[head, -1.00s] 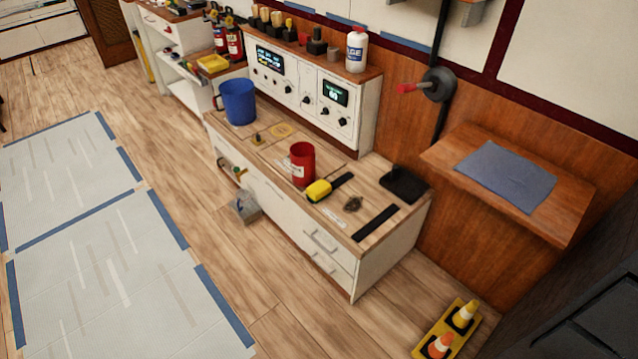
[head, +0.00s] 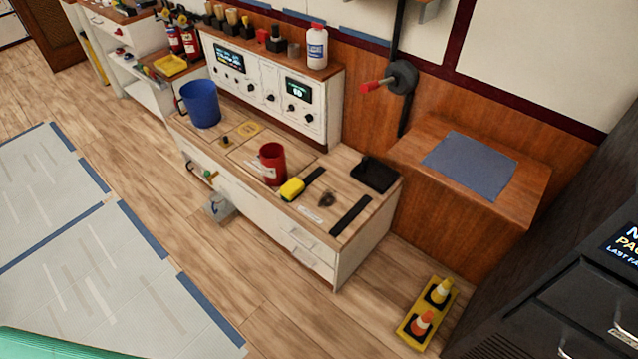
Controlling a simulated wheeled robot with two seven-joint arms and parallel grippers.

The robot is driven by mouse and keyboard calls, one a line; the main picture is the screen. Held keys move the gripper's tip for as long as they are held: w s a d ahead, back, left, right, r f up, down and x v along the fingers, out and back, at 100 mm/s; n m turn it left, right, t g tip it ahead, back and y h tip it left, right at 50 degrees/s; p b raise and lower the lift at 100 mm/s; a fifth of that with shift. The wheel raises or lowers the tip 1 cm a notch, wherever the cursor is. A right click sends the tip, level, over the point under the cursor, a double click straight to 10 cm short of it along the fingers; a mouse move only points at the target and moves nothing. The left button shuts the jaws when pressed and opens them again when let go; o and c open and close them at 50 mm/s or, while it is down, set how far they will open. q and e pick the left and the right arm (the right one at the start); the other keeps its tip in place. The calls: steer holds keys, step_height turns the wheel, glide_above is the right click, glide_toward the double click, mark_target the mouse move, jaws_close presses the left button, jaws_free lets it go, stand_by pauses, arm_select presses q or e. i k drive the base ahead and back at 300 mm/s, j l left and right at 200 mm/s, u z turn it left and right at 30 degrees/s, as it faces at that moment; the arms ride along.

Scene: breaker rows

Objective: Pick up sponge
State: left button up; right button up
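A yellow sponge (head: 292,189) lies on the wooden top of the low white workbench (head: 345,170), near its front edge. It sits just right of and in front of a red cup (head: 271,164), close to it. A dark strip lies behind the sponge, and a small dark item (head: 327,199) lies to its right. Neither of my grippers is in the head view.
A blue bucket (head: 200,105) stands at the bench's left end. A black strip (head: 351,215) and a black pad (head: 375,174) lie at the right end. Cones on a yellow base (head: 428,313) stand on the floor at right.

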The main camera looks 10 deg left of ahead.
mark_target(294, 189)
steer(key=i+j+z, duration=0.25)
steer(key=i+j, duration=0.15)
steer(key=j, duration=0.25)
steer(key=i+j+z, duration=0.1)
steer(key=j, duration=0.3)
steer(key=i+j+z, duration=0.25)
steer(key=j, duration=0.5)
steer(key=i, duration=0.1)
